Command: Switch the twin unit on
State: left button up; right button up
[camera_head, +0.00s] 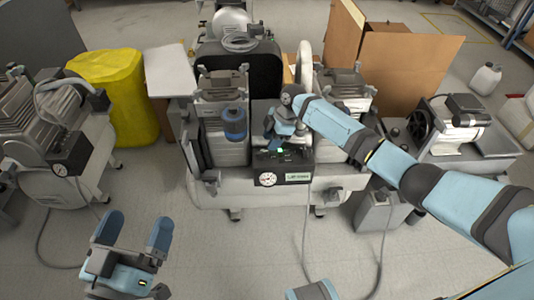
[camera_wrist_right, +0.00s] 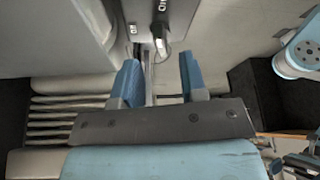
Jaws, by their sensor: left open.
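The twin unit is a pale tank (camera_head: 232,192) with two motor heads, standing in the middle of the head view. On its front are a dark control box with a small green light (camera_head: 280,151) and a round gauge (camera_head: 267,179). In the right wrist view a grey switch lever (camera_wrist_right: 159,35) sticks out of a grey panel with white lettering. My right gripper (camera_wrist_right: 161,75) is open, its blue fingers apart on either side of the lever's line, with the lever just beyond the tips. My left gripper (camera_head: 134,228) is open and empty above the floor, apart from the unit.
Another compressor (camera_head: 60,135) stands at left, beside a yellow-covered bin (camera_head: 112,85). A further compressor (camera_head: 455,125) is at right, with cardboard (camera_head: 405,65) behind. A small grey box (camera_head: 382,213) and cables lie on the floor. Front floor is mostly clear.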

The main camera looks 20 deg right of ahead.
aim_at(266, 151)
pick_arm(q)
notch_tip(266, 151, down, 3)
jog(key=shift+w+d+r+g+b, duration=0.1)
jog(key=shift+g+b, duration=0.5)
jog(key=shift+b, duration=0.1)
pick_arm(e)
jog(key=x, duration=0.5)
jog(key=shift+d, duration=0.1)
jog(key=shift+c, duration=0.2)
